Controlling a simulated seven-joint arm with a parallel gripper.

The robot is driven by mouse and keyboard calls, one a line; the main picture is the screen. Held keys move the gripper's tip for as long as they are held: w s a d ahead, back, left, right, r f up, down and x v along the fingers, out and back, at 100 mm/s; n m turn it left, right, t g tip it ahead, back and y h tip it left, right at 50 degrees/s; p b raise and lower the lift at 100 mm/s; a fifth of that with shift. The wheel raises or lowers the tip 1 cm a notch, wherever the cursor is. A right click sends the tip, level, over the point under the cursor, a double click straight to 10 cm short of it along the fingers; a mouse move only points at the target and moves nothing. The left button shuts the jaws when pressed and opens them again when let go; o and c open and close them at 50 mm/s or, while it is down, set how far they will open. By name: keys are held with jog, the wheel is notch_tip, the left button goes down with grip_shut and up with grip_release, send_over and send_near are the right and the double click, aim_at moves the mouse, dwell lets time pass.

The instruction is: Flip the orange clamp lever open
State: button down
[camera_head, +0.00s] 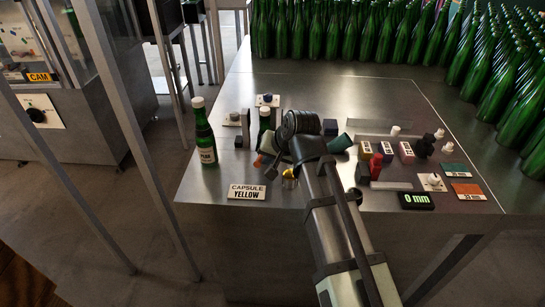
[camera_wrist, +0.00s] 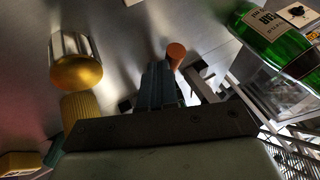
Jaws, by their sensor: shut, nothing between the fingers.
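The orange clamp lever (camera_head: 258,160) shows as a small orange tip just left of my gripper in the head view. In the wrist view its round orange knob (camera_wrist: 176,53) stands beside the fingertips, close to them; whether they touch I cannot tell. My gripper (camera_wrist: 157,80) is shut and empty, its blue-grey fingers together. In the head view my arm hides most of the clamp.
A labelled green bottle (camera_head: 205,140) stands at the table's left. Small blocks and a "0 mm" display (camera_head: 417,200) are on the right. Many green bottles fill the back.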

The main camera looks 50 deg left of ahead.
jog(key=s+m+t, duration=0.1)
jog(key=s+a+m+t, duration=0.1)
jog(key=m, duration=0.1)
jog(key=shift+a+m, duration=0.3)
jog(key=a+m+t+h, duration=0.1)
jog(key=m, duration=0.1)
jog(key=s+a+m+t+h, duration=0.1)
jog(key=m, duration=0.1)
jog(key=shift+s+a+m, duration=0.2)
jog(key=shift+a+m, duration=0.1)
jog(key=a+m, duration=0.1)
jog(key=a+m+t+h, duration=0.1)
jog(key=m, duration=0.1)
jog(key=shift+s+a+m+t+h, duration=0.15)
jog(key=shift+m+t+h, duration=0.15)
jog(key=m, duration=0.1)
jog(key=a+m+h, duration=0.1)
jog(key=shift+a+m+t+h, duration=0.3)
jog(key=shift+m, duration=0.1)
jog(key=shift+a, duration=0.15)
jog(key=shift+w+a, duration=0.2)
jog(key=s+d, duration=0.1)
jog(key=s+d+r, duration=0.1)
jog(key=s+d, duration=0.1)
jog(key=shift+d, duration=0.25)
jog(key=a+v, duration=0.1)
jog(key=v, duration=0.8)
jog(key=shift+s+r, duration=0.15)
jog(key=shift+r, duration=0.2)
